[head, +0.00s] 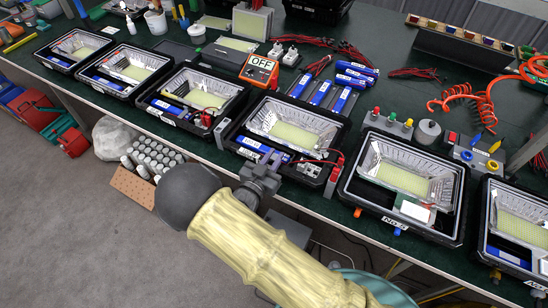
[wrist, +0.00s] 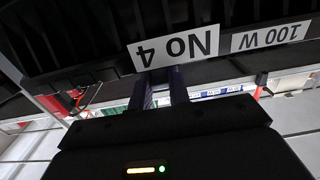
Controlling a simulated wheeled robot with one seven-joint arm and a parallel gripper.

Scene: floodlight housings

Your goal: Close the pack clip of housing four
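Housing four (head: 243,128) is an open black floodlight case with a silver reflector, in the middle of the row. Its upside-down "No 4" label (wrist: 173,48) shows in the wrist view. A blue battery pack (head: 250,144) lies along its near side, partly behind my gripper. My gripper (head: 269,161) is at the near edge of this housing. In the wrist view its two dark fingers (wrist: 160,88) stand apart with a gap between them and nothing clearly held, just beside the label. I cannot make out the pack clip or its position; the gripper covers part of that area.
Red and black leads (head: 327,160) run at the housing's right. Housing No 5 (head: 352,196) stands to the right, another housing (head: 176,121) to the left. The floor in front is grey.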

